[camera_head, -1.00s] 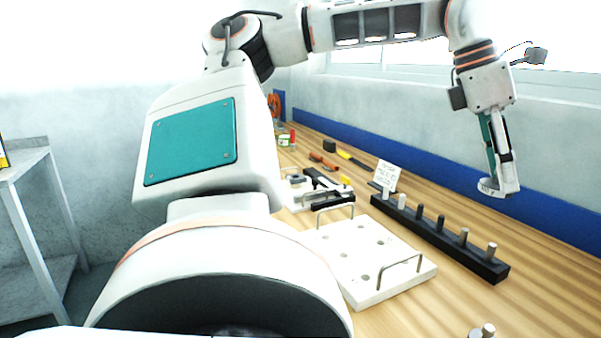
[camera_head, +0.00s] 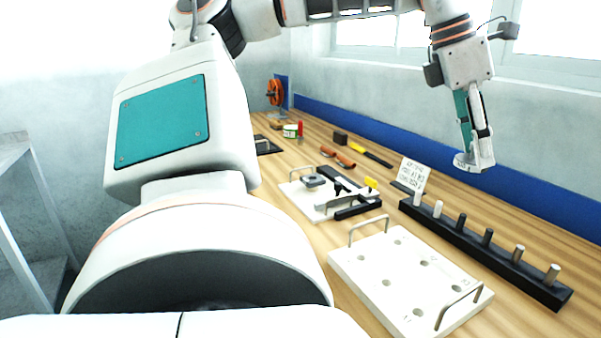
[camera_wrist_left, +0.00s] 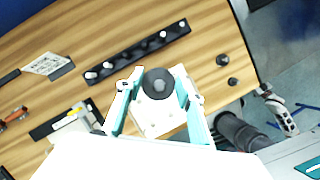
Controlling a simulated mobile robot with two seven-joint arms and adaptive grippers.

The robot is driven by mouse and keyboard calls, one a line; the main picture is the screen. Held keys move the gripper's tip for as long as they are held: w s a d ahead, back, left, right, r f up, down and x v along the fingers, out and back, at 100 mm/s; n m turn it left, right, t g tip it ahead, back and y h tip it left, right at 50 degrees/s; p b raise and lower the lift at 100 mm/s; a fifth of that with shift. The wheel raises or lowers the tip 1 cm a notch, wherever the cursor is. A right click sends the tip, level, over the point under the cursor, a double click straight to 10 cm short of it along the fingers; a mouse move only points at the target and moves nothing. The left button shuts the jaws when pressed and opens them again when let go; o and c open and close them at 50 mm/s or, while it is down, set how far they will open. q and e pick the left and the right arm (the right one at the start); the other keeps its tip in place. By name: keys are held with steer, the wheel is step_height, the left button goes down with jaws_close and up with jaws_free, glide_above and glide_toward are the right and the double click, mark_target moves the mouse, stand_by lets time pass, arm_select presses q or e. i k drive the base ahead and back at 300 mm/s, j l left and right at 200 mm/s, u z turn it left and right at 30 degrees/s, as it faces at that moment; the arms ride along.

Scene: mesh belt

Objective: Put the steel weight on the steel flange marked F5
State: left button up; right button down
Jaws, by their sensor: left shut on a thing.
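My left gripper (camera_head: 474,163) hangs in the air over the back right of the bench, beyond the black peg rail. It is shut on a round grey piece, which I take to be the steel weight (camera_head: 466,162). In the left wrist view this piece is a dark disc with a lighter centre (camera_wrist_left: 159,83) between the fingertips. I cannot read an F5 mark anywhere, so I cannot tell which thing is the flange. A grey round part (camera_head: 314,181) sits on a white clamp board. Part of my right arm seems to show in the left wrist view, its gripper state unclear.
A white plate with holes and two wire handles (camera_head: 343,262) lies in front of a black rail with several pegs (camera_head: 470,246). A white sign (camera_head: 413,175) stands at the rail's far end. Orange-handled tools (camera_head: 337,155) lie farther back. Two small round pieces (camera_wrist_left: 222,60) lie near the bench edge.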

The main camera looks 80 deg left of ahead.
mark_target(313, 178)
steer(key=k+j+u, duration=0.1)
steer(key=j, duration=0.75)
steer(key=k+j+u, duration=0.15)
steer(key=j, duration=0.75)
